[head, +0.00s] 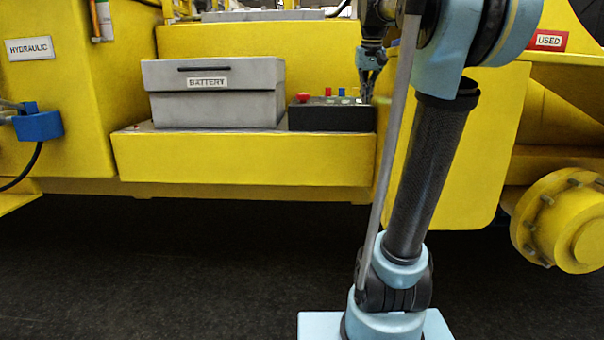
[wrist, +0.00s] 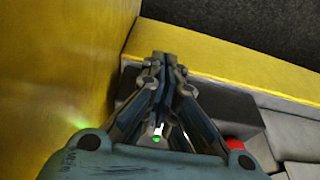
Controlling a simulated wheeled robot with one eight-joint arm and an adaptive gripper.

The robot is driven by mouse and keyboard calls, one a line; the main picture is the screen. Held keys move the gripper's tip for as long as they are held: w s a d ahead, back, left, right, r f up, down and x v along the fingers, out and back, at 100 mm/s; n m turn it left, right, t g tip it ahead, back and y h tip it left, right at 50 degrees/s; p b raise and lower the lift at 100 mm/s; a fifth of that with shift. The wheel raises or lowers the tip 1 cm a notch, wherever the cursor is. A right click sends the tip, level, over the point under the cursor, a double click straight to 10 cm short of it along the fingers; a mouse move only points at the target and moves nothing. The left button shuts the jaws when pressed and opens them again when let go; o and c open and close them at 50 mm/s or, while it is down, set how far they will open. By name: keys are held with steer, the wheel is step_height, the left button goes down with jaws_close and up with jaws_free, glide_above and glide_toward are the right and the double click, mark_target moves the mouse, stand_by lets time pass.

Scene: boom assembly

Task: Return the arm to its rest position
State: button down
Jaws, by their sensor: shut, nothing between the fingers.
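My gripper (head: 368,92) shows in the head view near the right end of a black control box, with its fingers pointing down. In the wrist view my gripper (wrist: 163,62) is shut, its fingertips together and nothing between them. My arm stands in front of the yellow machine, and its upper links reach the top of the head view. The black box (head: 330,118) has red, blue and green parts on top. It also shows in the wrist view (wrist: 232,112), partly hidden behind the fingers. I cannot tell whether the fingers touch it.
A grey battery box (head: 213,108) sits left of the black box on a yellow ledge (head: 240,160). A yellow panel (head: 470,150) stands right of the gripper. A blue hydraulic fitting (head: 38,126) is at far left, a yellow hub (head: 570,222) at right. The dark floor (head: 180,270) is clear.

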steer(key=s+a+f, duration=0.1)
steer(key=s+f, duration=1.3)
steer(key=f, duration=0.5)
steer(key=s+a+f, duration=0.1)
steer(key=s+f, duration=1.4)
steer(key=f, duration=0.4)
steer(key=shift+f+g, duration=0.4)
